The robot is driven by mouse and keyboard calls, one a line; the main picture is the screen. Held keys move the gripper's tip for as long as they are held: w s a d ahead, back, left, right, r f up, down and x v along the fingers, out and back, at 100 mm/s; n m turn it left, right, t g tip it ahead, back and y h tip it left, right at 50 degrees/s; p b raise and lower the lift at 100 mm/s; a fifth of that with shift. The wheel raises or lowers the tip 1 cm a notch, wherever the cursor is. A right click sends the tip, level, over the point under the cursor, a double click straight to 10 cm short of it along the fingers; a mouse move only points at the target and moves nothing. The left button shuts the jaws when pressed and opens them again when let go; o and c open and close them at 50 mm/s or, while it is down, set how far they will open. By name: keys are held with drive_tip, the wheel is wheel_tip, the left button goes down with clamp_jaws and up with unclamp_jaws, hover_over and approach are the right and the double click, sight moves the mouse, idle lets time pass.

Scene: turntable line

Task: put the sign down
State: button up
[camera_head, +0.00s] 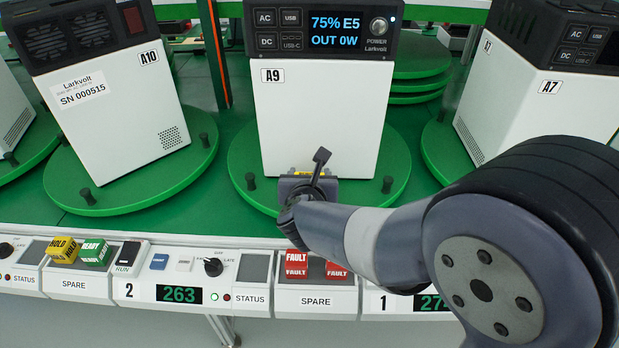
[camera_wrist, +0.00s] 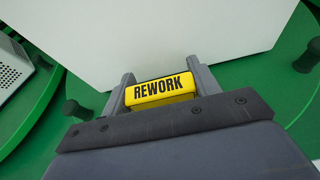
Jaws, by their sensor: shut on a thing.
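The sign is a yellow block lettered REWORK (camera_wrist: 160,90), seen in the wrist view between the two fingers of my gripper (camera_wrist: 163,92). My gripper is shut on it. In the head view my gripper (camera_head: 308,180) is in front of the white power station A9 (camera_head: 318,125), over the near part of its green turntable (camera_head: 245,175). Only a thin yellow strip of the sign (camera_head: 303,173) shows there. I cannot tell whether the sign touches the turntable or the white unit.
Units A10 (camera_head: 120,120) and A7 (camera_head: 530,105) stand on turntables at either side. Dark pegs (camera_head: 250,181) stick up from the turntables. In front, a console holds a yellow HOLD block (camera_head: 62,248), a green READY block (camera_head: 95,252) and red FAULT blocks (camera_head: 297,265).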

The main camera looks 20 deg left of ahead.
drive_tip(key=shift+f+b, duration=0.2)
drive_tip(key=shift+b, duration=0.1)
drive_tip(key=o, duration=1)
drive_tip(key=shift+o, duration=0.2)
drive_tip(key=shift+r, duration=0.1)
drive_tip(key=shift+s+r+p, duration=0.2)
drive_tip(key=shift+r+p, duration=0.1)
drive_tip(key=shift+p, duration=0.15)
drive_tip(key=p+v, duration=0.1)
drive_tip(key=v, duration=1)
drive_tip(key=shift+s, duration=0.3)
drive_tip(key=shift+d, duration=0.1)
